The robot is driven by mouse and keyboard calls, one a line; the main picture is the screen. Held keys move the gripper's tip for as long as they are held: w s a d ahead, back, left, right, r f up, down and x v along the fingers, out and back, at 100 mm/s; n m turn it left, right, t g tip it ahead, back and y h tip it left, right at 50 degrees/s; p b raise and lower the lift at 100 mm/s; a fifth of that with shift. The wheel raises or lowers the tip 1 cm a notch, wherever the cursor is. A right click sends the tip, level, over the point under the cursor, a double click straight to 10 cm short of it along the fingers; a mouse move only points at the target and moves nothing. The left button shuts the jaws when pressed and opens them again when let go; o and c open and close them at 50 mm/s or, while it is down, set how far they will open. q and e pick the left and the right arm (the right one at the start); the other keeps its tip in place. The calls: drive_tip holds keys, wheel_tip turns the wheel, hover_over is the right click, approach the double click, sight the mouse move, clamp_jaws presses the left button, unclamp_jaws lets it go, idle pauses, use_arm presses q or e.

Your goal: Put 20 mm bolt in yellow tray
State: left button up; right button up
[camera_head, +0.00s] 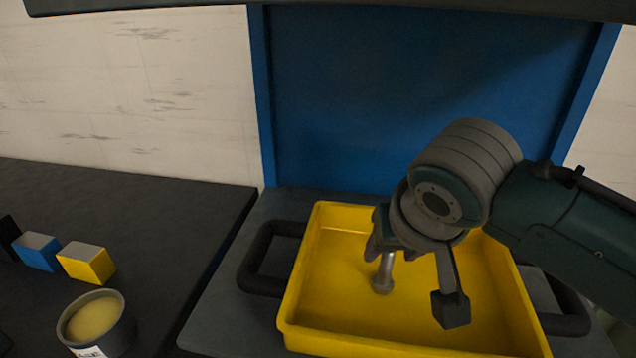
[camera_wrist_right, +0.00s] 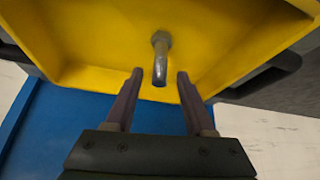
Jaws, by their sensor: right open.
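The yellow tray (camera_head: 330,325) lies on the dark surface at the lower middle of the head view, and it fills the top of the right wrist view (camera_wrist_right: 90,50). A grey metal bolt (camera_head: 385,270) is over the tray's inside, roughly upright with its wide head down. I cannot tell whether the head touches the tray floor. In the right wrist view the bolt (camera_wrist_right: 160,65) is at the mouth between the fingertips, with a gap on each side. My right gripper (camera_wrist_right: 160,76) is open above the tray. My left gripper is not in view.
Dark handles flank the tray; the left handle (camera_head: 255,262) shows clearly. At left are a yellow block (camera_head: 86,264), a blue block (camera_head: 38,253) and a round cup (camera_head: 97,322) with yellowish contents. A blue panel (camera_head: 420,80) stands behind.

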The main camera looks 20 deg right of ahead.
drive_tip(key=s+a+r+n+g+y, duration=0.1)
drive_tip(key=s+r+n, duration=0.1)
drive_tip(key=s, duration=0.8)
drive_tip(key=s+a+r+n+g+y, duration=0.1)
drive_tip(key=s+n, duration=0.3)
drive_tip(key=s, duration=0.7)
drive_tip(key=shift+s+a+r+p, duration=0.2)
drive_tip(key=shift+a+r+p, duration=0.15)
drive_tip(key=shift+a+r, duration=0.3)
drive_tip(key=shift+f, duration=0.1)
